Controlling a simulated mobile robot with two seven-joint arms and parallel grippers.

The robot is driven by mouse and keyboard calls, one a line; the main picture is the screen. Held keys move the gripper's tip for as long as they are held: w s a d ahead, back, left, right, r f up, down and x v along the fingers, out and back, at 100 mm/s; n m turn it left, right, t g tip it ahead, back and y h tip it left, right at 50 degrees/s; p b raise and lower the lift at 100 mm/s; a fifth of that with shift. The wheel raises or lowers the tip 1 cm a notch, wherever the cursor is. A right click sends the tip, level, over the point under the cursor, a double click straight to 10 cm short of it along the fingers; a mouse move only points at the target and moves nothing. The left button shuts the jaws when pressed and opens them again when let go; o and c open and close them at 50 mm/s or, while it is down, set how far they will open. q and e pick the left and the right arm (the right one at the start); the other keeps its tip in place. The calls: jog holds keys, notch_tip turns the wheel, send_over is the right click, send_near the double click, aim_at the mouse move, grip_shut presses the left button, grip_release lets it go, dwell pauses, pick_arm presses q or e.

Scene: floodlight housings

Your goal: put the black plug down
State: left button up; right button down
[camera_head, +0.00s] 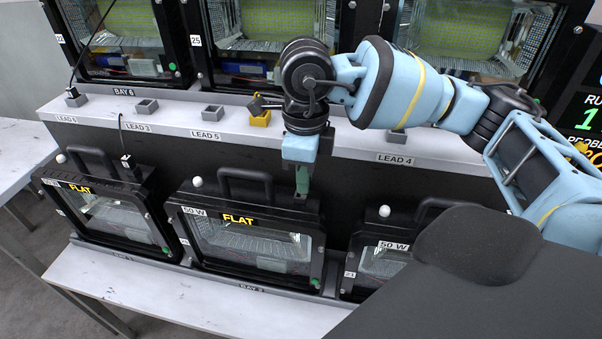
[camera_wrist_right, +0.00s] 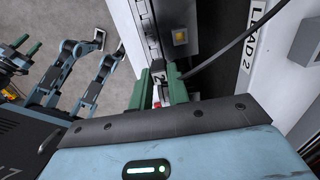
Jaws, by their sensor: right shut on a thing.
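My right gripper (camera_head: 302,180) points down at the top right corner of the middle lower housing (camera_head: 250,243), beside its handle. Its green fingers also show in the wrist view (camera_wrist_right: 163,90), shut on a small dark plug (camera_wrist_right: 157,77) that bears a "2" tag. A black cable (camera_wrist_right: 222,52) runs up to the right from near the fingers. In the head view the fingers hide the plug, and I cannot tell whether it touches the housing. What appears to be my left gripper (camera_wrist_right: 22,44) is at the far left of the wrist view, its green fingers apart.
A white ledge with lead labels (camera_head: 180,120) runs behind, with grey holders (camera_head: 212,112) and a yellow holder (camera_head: 260,118). Another plug with a cable (camera_head: 127,160) is at the left housing (camera_head: 105,215). A third lower housing (camera_head: 375,262) stands to the right. The front shelf (camera_head: 180,300) is clear.

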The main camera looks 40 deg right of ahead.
jog(key=shift+w+d+f, duration=0.1)
jog(key=shift+w+d, duration=0.25)
jog(key=shift+w, duration=0.4)
jog(key=shift+w+d+f, duration=0.1)
jog(key=shift+w+d, duration=0.25)
jog(key=shift+w, duration=0.35)
jog(key=shift+w, duration=0.1)
jog(key=f, duration=0.3)
jog(key=shift+w+d+f, duration=0.2)
jog(key=shift+w+f, duration=0.05)
jog(key=shift+f, duration=0.4)
jog(key=shift+f, duration=0.2)
